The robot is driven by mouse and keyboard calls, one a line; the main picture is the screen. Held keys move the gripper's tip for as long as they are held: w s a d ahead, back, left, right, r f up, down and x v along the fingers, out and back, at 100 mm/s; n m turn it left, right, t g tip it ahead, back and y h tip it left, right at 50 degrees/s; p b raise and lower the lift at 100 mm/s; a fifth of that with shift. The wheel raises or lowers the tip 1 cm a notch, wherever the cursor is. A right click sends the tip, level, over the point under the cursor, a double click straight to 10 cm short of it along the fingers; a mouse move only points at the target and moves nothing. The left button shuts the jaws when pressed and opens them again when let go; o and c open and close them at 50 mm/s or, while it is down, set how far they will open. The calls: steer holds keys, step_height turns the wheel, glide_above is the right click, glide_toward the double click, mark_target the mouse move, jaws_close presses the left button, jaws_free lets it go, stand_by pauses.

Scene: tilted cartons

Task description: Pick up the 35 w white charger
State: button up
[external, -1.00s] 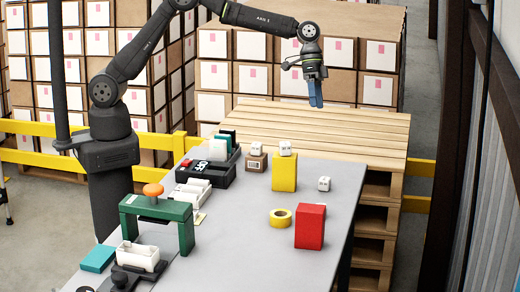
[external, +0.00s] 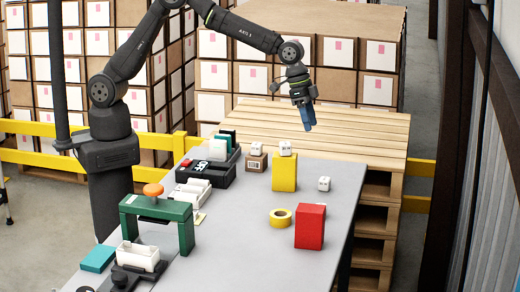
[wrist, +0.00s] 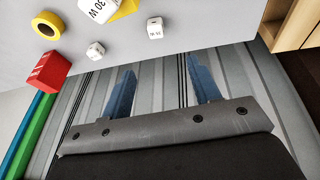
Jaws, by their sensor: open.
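The 35 W white charger (wrist: 155,28) is a small white cube on the grey table; its upside-down label seems to read 35 W. In the external view, the charger (external: 324,183) stands right of the yellow box. My gripper (external: 308,128) is open and empty, well above the table's far part and apart from the charger. In the wrist view, the two blue fingers of my gripper (wrist: 160,63) are spread, with the charger above them in the picture.
A 30 W white cube (wrist: 102,8) sits on the yellow box (external: 284,174). Another white cube (wrist: 96,50) stands near the red box (external: 310,227), mostly hidden externally. Yellow tape (external: 281,218) lies nearby. A small carton (external: 256,163) carries a white cube.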

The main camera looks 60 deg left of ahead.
steer(key=s+d+f+t, duration=0.1)
steer(key=s+d, duration=0.1)
steer(key=s, duration=0.1)
steer(key=m, duration=0.1)
glide_toward(325, 179)
steer(key=x, duration=0.5)
steer(key=shift+s, duration=0.3)
steer(key=shift+w+x, duration=0.2)
steer(key=shift+x, duration=1.15)
steer(key=shift+w+x, duration=0.15)
steer(key=shift+x, duration=1.2)
steer(key=shift+a, duration=0.15)
steer(key=shift+r, duration=0.1)
steer(key=c, duration=1.1)
